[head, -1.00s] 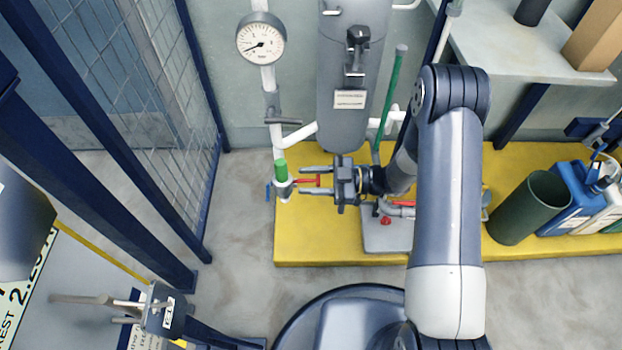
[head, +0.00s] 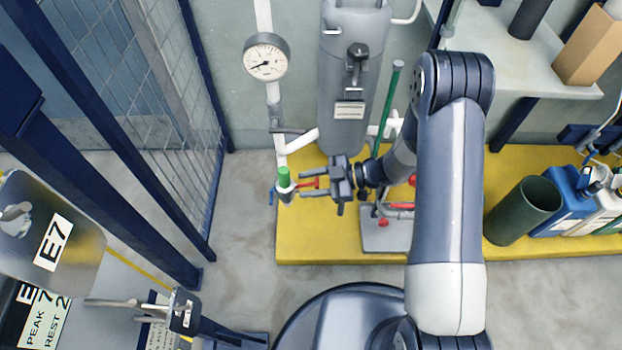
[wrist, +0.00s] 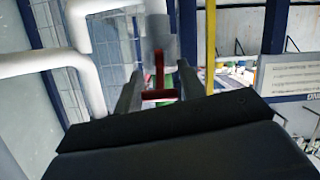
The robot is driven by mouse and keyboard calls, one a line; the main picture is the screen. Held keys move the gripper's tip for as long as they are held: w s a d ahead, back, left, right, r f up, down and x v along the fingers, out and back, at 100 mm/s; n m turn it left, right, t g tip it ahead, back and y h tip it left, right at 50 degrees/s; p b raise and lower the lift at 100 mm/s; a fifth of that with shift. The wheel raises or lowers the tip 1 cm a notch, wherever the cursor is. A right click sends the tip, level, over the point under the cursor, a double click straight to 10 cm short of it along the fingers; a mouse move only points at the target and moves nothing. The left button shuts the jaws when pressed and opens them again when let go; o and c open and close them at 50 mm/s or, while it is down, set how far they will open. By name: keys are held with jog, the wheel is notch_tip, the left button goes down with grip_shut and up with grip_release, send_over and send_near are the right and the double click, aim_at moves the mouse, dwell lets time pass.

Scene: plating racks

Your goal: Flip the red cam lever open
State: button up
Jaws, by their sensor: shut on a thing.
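The red cam lever (head: 311,184) sticks out to the right from a grey coupling (head: 285,190) at the lower end of the white pipe. A green sleeve (head: 284,176) sits on top of this coupling. My gripper (head: 301,186) reaches in from the right, with one finger on each side of the lever, and is shut on it. In the wrist view the red lever (wrist: 160,70) lies between the two grey fingers, with a red crosspiece close to the palm. The coupling (wrist: 160,38) shows behind it. The lever's pivot is too small to make out.
A small blue lever (head: 271,195) is on the coupling's left side. A gauge (head: 266,57) and a grey tank (head: 350,85) stand behind. A green rod (head: 389,105) rises right of the tank. The yellow platform (head: 300,243) lies below; a mesh fence (head: 175,90) is left.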

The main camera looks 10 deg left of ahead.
jog(key=o, duration=1)
jog(key=shift+c, duration=0.2)
jog(key=p+v, duration=0.2)
jog(key=v, duration=0.9)
jog(key=shift+a+f, duration=0.1)
jog(key=shift+a, duration=0.05)
jog(key=b+x, duration=0.2)
jog(key=x, duration=0.8)
jog(key=shift+s+a+f, duration=0.1)
jog(key=shift+s+a, duration=0.05)
jog(key=shift+a, duration=0.1)
jog(key=shift+f+b, duration=0.15)
jog(key=shift+b, duration=0.25)
jog(key=shift+y, duration=0.3)
